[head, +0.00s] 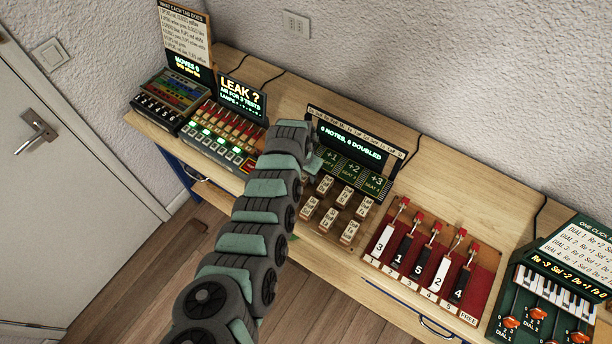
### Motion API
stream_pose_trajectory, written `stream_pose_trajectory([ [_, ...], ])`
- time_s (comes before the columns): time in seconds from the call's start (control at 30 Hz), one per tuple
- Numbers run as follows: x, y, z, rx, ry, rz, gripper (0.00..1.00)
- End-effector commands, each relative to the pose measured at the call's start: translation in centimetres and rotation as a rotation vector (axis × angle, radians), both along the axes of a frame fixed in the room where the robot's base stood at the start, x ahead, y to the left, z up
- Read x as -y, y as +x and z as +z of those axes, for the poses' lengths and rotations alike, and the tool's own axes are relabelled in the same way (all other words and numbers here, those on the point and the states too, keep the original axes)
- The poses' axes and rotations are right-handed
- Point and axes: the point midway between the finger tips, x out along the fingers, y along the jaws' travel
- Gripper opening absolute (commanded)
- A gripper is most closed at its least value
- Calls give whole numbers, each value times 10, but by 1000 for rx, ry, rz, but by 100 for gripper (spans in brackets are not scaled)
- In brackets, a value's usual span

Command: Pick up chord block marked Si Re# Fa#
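Several small pale chord blocks stand in two rows on a wooden rack (338,208) at the middle of the bench. The back row has a left block (325,185), a middle block (346,196) and a right block (364,208). The front row has a left block (309,207), a middle block (329,219) and a right block (349,233). Their markings are too small to read, so I cannot tell which is Si Re# Fa#. My gripper (312,163) is at the arm's far end, just behind and left of the blocks, mostly hidden by the arm.
Behind the blocks are green seats marked +1, +2 and +3 (353,171) under a display reading "0 NOTES, 0 DOUBLED" (352,143). A "LEAK ?" panel (241,98) stands left. A red board with numbered keys (428,262) and a green dial box (548,290) stand right.

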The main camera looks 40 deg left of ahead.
Motion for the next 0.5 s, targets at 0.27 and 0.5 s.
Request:
stream_pose_trajectory([
  [0.27, 0, 0, 0, 0, 0, 0, 16],
  [0.5, 0, 0, 0, 0, 0, 0, 0],
])
